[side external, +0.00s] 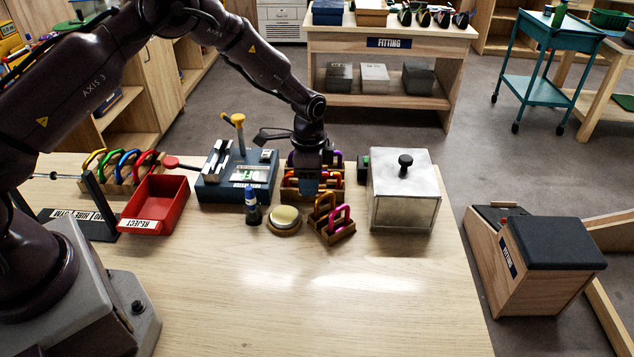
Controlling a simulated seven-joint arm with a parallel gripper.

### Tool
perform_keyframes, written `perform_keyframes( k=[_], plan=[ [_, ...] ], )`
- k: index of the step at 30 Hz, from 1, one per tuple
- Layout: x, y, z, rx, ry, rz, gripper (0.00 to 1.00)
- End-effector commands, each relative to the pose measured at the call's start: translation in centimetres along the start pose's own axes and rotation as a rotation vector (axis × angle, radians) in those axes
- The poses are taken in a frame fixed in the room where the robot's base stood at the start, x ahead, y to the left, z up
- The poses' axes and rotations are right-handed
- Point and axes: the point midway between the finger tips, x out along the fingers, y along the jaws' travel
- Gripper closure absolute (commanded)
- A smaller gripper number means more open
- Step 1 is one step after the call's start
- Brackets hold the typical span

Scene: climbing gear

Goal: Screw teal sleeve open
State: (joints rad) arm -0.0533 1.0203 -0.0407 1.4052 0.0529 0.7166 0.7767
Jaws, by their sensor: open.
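My gripper (308,182) points down over a small wooden rack (313,199) of carabiners in the middle of the table. Its jaws are open, but the fingertips are too small and dark to see in detail. Orange-red carabiners (291,180) and a purple one (336,158) show around the gripper. I cannot make out a teal sleeve; it may be hidden behind the gripper or too small to tell. Whether the fingers touch any carabiner cannot be seen.
Left of the rack stands a blue-grey fixture (236,188) with a yellow-topped post. A red bin (156,203) is further left. A marker (253,208), a round pad (285,218) and a smaller rack (331,234) stand in front; a metal-and-glass box (403,190) is right. The table front is clear.

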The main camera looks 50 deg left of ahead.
Motion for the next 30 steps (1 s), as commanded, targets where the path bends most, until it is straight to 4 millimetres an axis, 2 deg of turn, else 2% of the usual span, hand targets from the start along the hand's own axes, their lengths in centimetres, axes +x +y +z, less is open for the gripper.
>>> perform_keyframes(
  k=[14, 30],
  plan=[
    [-0.2, 0.5, 0.0, 0.001, 0.000, 0.001, 0.53],
    [-2.0, 0.6, 0.0, 0.001, 0.000, 0.002, 0.53]
  ],
)
